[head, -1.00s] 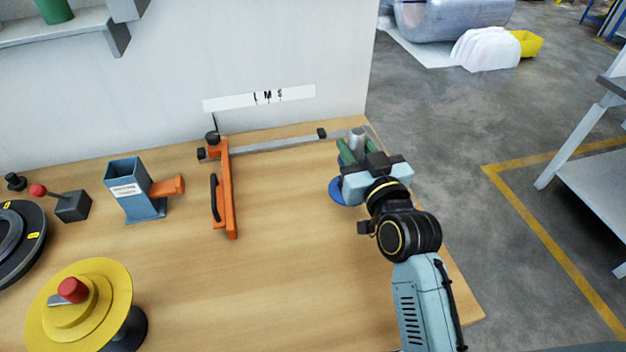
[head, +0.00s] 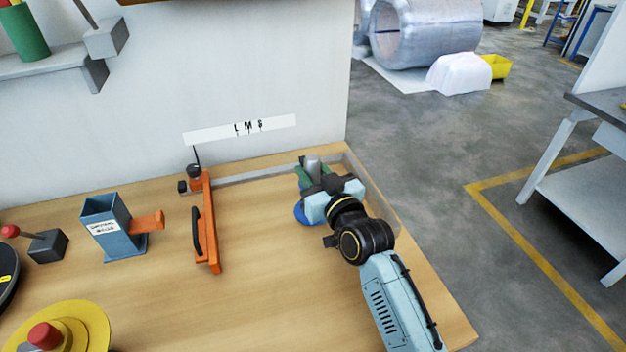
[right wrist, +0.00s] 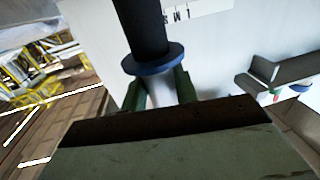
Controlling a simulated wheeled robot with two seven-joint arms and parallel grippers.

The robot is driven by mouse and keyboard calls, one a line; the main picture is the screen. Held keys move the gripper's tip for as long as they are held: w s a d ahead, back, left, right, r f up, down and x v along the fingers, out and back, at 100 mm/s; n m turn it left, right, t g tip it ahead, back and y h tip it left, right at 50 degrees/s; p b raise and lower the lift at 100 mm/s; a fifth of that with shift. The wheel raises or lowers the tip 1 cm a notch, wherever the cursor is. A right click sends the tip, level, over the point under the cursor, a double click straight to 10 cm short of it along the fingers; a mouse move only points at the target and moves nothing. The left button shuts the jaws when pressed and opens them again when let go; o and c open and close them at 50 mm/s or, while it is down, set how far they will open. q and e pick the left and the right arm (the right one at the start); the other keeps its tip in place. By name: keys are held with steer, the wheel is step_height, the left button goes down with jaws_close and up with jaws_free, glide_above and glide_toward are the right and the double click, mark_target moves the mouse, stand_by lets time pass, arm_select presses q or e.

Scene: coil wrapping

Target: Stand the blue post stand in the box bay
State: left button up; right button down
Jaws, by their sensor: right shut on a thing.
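The blue post stand shows as a silver post with a round blue base (head: 303,214) in the head view. My right gripper (head: 313,180) is shut on its post with green fingers, near the back right of the bench. In the right wrist view the pale post sits between the fingers, with a blue disc (right wrist: 153,60) and a dark cylinder beyond it. Whether the base touches the bench is hard to tell. My left gripper is not in view.
A grey rail (head: 255,172) runs along the bench back, left of my gripper. An orange handled bar (head: 207,225), a blue holder (head: 108,228) and a yellow reel (head: 75,325) stand to the left. The bench middle (head: 270,290) is clear. A strip lettered LMS (head: 240,128) is on the wall.

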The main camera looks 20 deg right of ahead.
steer(key=shift+f, duration=0.6)
steer(key=shift+f, duration=0.1)
steer(key=c, duration=1.1)
jaws_free()
steer(key=shift+f, duration=0.1)
steer(key=shift+s+r, duration=0.2)
steer(key=s, duration=0.3)
steer(key=s+d, duration=0.1)
steer(key=s, duration=0.3)
steer(key=s+d, duration=0.1)
steer(key=s, duration=0.3)
steer(key=shift+s+d+p, duration=0.15)
steer(key=shift+s+p, duration=0.1)
steer(key=shift+p, duration=0.15)
